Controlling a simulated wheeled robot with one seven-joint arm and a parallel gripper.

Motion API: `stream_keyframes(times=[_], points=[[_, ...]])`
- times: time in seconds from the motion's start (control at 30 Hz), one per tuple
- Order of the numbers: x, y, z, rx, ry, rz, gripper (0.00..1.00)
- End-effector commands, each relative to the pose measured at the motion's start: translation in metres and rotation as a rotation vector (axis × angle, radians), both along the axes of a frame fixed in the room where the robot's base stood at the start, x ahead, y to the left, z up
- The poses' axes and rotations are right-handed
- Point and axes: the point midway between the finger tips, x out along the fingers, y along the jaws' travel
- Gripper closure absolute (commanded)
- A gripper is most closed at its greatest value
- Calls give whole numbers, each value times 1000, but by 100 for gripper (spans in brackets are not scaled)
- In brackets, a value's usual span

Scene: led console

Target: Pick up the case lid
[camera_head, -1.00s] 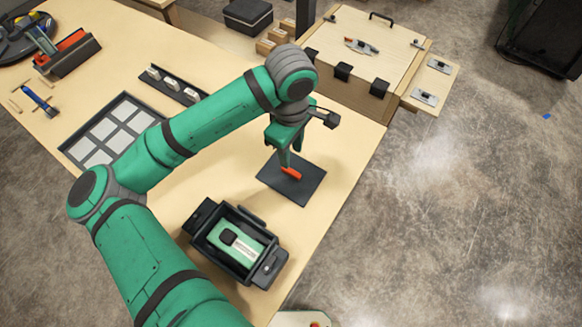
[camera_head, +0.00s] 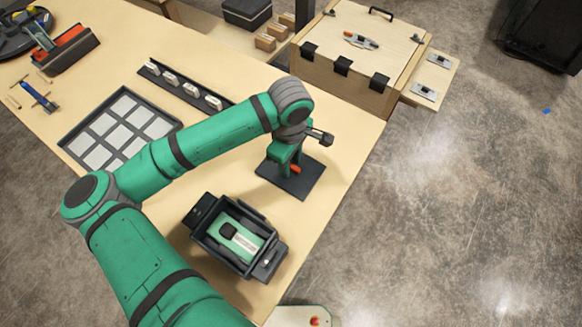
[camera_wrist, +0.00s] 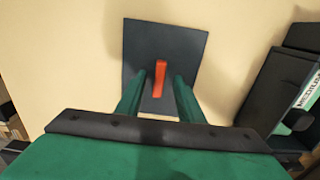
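The case lid (camera_head: 310,178) is a flat dark grey plate lying on the table, with an upright orange handle (camera_head: 294,169) in its middle. My gripper (camera_head: 287,166) is over the lid, pointing down, and partly hides the handle in the head view. In the wrist view the lid (camera_wrist: 190,40) lies ahead and the orange handle (camera_wrist: 160,80) shows between the two green fingers of my gripper (camera_wrist: 160,82). The fingers are apart, with a gap on each side of the handle. Whether the fingertips are level with the handle is hard to tell.
An open dark case (camera_head: 198,232) holding a green device (camera_head: 243,238) stands front-left of the lid; it also shows at right in the wrist view (camera_wrist: 262,85). A tray of grey squares (camera_head: 68,140) and a wooden box (camera_head: 350,75) stand farther off. The table edge is close right.

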Motion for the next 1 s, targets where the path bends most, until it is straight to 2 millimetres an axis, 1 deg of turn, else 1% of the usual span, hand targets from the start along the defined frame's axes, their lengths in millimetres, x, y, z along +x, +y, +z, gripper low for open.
stream_keyframes(times=[0.03,0.13,0.17,0.47,0.67,0.77,0.83,0.9,1.0], points=[[0,0,0,0,0,0,75],[0,0,0,0,0,-1,99],[0,0,0,0,0,-1,100],[0,0,1,0,0,0,100],[0,1,9,0,0,2,100],[0,3,21,-1,-2,8,100],[0,5,34,-3,-2,11,100],[-6,19,48,-1,-3,15,100],[-15,33,70,-1,-4,12,100]])
